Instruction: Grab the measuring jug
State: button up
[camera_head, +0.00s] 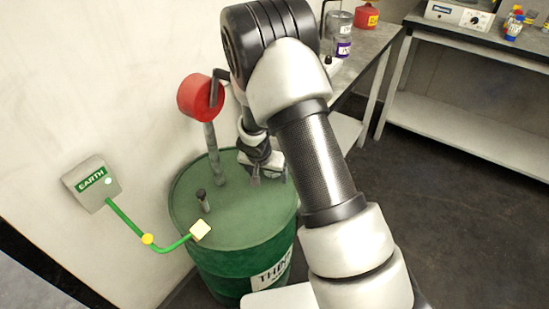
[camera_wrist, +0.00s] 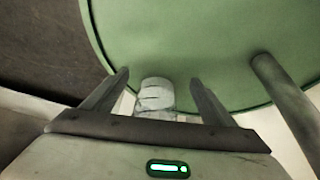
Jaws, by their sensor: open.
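The measuring jug seems to be the small pale, see-through vessel with dark marks (camera_wrist: 155,95) in the wrist view. It is at the edge of the green drum's top (camera_wrist: 210,35). My gripper (camera_wrist: 160,76) is open, with one finger on each side of the jug; I cannot tell whether either finger touches it. In the head view, my gripper (camera_head: 266,180) is low over the right part of the drum top (camera_head: 232,208). I cannot make out the jug there, behind my wrist and fingers.
A grey pipe (camera_head: 213,155) with a red part (camera_head: 199,97) rises from the drum, left of my gripper. A dark stub (camera_head: 202,199) and a yellow clamp (camera_head: 201,230) with a green earth cable are nearer. Benches (camera_head: 455,125) stand behind right.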

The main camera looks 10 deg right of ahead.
jog(key=shift+w+d, duration=0.25)
jog(key=shift+w, duration=0.2)
jog(key=shift+w+d, duration=0.2)
jog(key=shift+w, duration=0.25)
jog(key=w, duration=0.1)
jog(key=w+d, duration=0.1)
jog(key=w+d+f, duration=0.1)
jog(key=shift+w, duration=0.55)
jog(key=shift+c, duration=0.5)
jog(key=c, duration=1.1)
